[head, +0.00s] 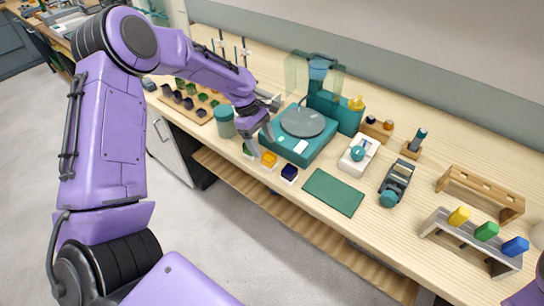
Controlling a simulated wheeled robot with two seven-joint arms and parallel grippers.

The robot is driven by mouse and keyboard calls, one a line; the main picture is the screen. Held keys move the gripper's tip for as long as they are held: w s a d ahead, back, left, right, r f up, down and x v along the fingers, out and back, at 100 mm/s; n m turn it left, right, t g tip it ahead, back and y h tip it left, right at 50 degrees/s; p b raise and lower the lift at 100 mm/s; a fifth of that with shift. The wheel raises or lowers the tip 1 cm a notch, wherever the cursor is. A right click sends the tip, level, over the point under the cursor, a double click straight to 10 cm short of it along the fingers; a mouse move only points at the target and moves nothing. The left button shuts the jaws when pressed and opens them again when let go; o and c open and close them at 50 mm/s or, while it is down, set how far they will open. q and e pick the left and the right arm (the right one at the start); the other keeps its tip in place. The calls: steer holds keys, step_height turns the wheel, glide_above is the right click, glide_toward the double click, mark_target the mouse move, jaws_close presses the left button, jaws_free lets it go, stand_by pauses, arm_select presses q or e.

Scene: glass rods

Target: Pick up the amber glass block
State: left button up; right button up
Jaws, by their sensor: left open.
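The amber glass block (268,158) stands near the front edge of the wooden bench, on a small white base. It is between a green block (248,149) on the left, partly hidden by my gripper, and a dark blue block (289,172) on the right. My left gripper (261,143) is open, just above and to the left of the amber block, with its fingers pointing down. I cannot tell whether a finger touches any block. My right gripper is out of view.
A teal device with a round grey plate (303,122) stands right behind the blocks. A teal jar (224,121) is to the left. A dark green mat (333,192) lies to the right. Farther right are a rack (480,195) and a stand with coloured blocks (470,243).

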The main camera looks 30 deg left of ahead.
mark_target(268, 155)
arm_select(q)
steer(key=shift+x, duration=1.05)
steer(key=p+x, duration=0.1)
steer(key=x, duration=0.3)
steer(key=shift+d+f+p, duration=0.1)
steer(key=shift+d+p, duration=0.25)
steer(key=shift+p, duration=0.05)
steer(key=shift+d+f, duration=0.15)
steer(key=shift+f, duration=0.2)
steer(key=c, duration=1.2)
